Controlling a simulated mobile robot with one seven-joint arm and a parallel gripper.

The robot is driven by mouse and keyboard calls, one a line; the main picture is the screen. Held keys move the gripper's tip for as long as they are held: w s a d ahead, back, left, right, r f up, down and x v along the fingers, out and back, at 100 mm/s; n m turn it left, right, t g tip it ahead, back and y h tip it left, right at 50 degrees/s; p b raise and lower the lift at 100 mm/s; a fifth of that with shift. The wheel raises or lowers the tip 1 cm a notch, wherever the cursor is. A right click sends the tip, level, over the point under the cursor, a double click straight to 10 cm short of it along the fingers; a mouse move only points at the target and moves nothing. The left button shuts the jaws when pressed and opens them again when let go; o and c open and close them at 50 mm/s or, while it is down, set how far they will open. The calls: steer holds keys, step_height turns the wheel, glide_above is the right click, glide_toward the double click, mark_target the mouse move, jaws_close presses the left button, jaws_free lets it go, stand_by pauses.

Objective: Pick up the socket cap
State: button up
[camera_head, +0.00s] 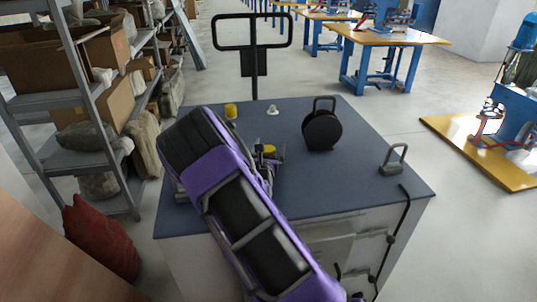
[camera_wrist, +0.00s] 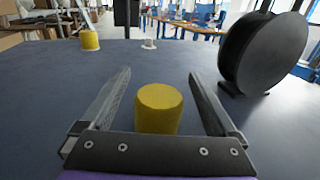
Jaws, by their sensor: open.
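A yellow, slightly tapered cylinder (camera_wrist: 158,108), which looks like the socket cap, stands upright on the dark tabletop between my fingers in the wrist view. In the head view only a bit of it (camera_head: 268,150) shows beside my arm. My gripper (camera_wrist: 160,75) is open, with one finger on each side of the cap and a visible gap to both. The cap's lower part is hidden behind the gripper's front plate. A second, similar yellow cylinder (camera_head: 231,111) stands farther back on the left, also in the wrist view (camera_wrist: 90,40).
A small white piece (camera_head: 272,108) stands at the back of the tabletop (camera_head: 360,190). A black disc-shaped object with a handle (camera_head: 322,130) stands close on the right. Shelves (camera_head: 75,100) stand to the left.

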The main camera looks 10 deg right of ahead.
steer(key=shift+w+d, duration=0.1)
steer(key=shift+w, duration=0.1)
steer(key=c, duration=1.4)
steer(key=shift+r, duration=0.1)
step_height(320, 180, up, 10)
steer(key=shift+f+p, duration=0.1)
steer(key=shift+p, duration=0.5)
